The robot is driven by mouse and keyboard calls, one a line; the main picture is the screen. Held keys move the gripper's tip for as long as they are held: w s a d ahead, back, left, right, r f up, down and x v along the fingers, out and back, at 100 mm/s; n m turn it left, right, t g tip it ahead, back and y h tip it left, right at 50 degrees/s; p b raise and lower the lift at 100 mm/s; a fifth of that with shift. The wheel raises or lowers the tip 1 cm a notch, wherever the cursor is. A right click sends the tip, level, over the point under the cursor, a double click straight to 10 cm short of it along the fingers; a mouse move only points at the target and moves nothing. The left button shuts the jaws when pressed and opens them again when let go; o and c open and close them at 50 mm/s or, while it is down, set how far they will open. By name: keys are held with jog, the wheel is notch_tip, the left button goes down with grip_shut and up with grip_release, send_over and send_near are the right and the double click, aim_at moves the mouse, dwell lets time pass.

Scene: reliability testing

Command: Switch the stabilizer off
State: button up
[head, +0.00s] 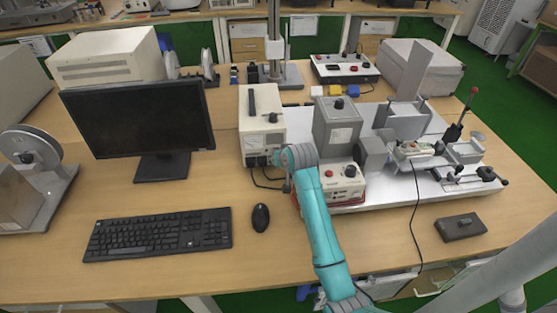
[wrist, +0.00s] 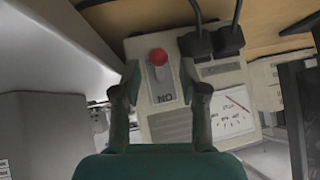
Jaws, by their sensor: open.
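The stabilizer (head: 260,104) is a beige box with a black top handle, left of the grey test rig in the head view. Its front panel fills the middle of the wrist view, upside down, with a dial gauge (wrist: 232,112). The switch (wrist: 158,75) has a red round knob on a grey plate, with the knob at the end away from the "ON" label. My gripper (wrist: 159,80) is open, its two fingers on either side of the switch plate. In the head view my gripper (head: 282,160) is at the stabilizer's lower front, partly hiding it; contact cannot be told.
Black plugs (wrist: 212,42) with cables sit in the panel beside the switch. A control box with a red button (head: 344,183) stands right of my arm. The monitor (head: 140,118), keyboard (head: 158,234) and mouse (head: 260,217) are to the left. The front desk edge is mostly clear.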

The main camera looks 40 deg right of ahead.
jog(key=v, duration=1.2)
jog(key=shift+s, duration=0.1)
